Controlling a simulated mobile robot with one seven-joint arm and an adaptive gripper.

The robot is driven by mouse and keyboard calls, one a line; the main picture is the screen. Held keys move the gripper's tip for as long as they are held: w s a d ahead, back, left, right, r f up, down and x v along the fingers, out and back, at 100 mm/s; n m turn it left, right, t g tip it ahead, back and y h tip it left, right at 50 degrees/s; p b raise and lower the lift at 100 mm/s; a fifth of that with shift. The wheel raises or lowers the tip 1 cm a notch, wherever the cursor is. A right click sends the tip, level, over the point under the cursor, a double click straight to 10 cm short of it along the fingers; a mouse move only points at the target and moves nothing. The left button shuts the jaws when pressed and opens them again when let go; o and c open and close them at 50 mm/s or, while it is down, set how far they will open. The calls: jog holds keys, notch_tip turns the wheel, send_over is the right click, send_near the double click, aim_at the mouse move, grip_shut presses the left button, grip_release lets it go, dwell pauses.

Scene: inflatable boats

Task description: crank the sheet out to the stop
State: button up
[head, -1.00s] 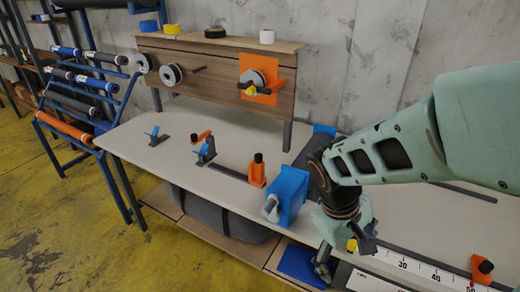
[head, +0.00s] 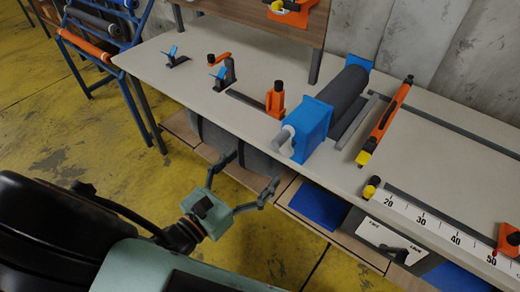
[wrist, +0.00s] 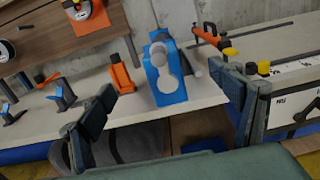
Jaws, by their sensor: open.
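A dark grey roll of sheet (head: 345,92) lies on the bench between blue end stands. The front blue stand (head: 306,128) carries a pale crank (head: 284,138) on its near side. In the wrist view this stand (wrist: 167,98) faces me, and the crank shows as pale round shapes (wrist: 169,84). An orange stop with a black knob (head: 508,240) sits on the white ruler (head: 440,230), close to the 50 mark. My gripper (head: 257,168) is open and empty, in front of the bench edge, to the left of the crank and apart from it.
An orange tool with a yellow tip (head: 385,122) lies on the bench right of the roll. An orange clamp (head: 275,100) stands left of the blue stand. Blue-handled clamps (head: 222,72) are farther left. The yellow floor (head: 60,130) before the bench is clear.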

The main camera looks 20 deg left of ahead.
aim_at(275, 145)
jog(key=shift+b+x, duration=0.75)
jog(key=shift+x, duration=5.15)
jog(key=shift+a, duration=0.15)
jog(key=c, duration=2.1)
